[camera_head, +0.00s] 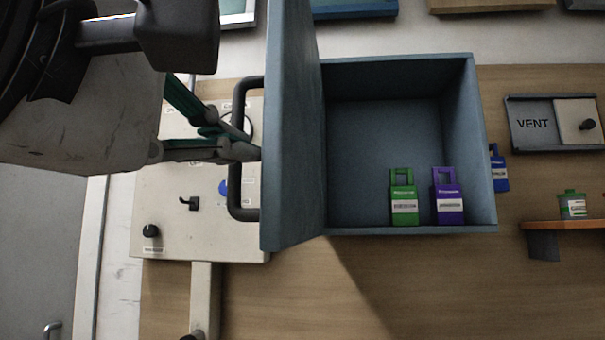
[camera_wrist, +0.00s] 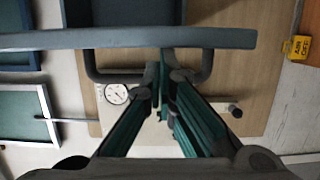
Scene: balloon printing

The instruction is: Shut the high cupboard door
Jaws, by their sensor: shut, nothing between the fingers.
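The high cupboard (camera_head: 400,78) is a blue-grey box on the wall, open at the front. Its door (camera_head: 292,130) stands wide open on the cupboard's left side, swung out towards the camera. A dark bar handle (camera_head: 236,205) is on the door's left, outer face. My gripper (camera_head: 252,152) is shut and empty, with its tips at the door's outer face, between the ends of the handle. In the wrist view the fingertips (camera_wrist: 165,72) overlap the handle (camera_wrist: 95,70), close to the door (camera_wrist: 230,38). I cannot tell whether they touch the door.
A green carton (camera_head: 403,205) and a purple carton (camera_head: 448,205) stand inside the cupboard, clear of its front opening's left side. A pale control panel (camera_head: 170,215) with knobs lies behind my gripper. A VENT box (camera_head: 533,125) and a small shelf (camera_head: 565,226) are on the right.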

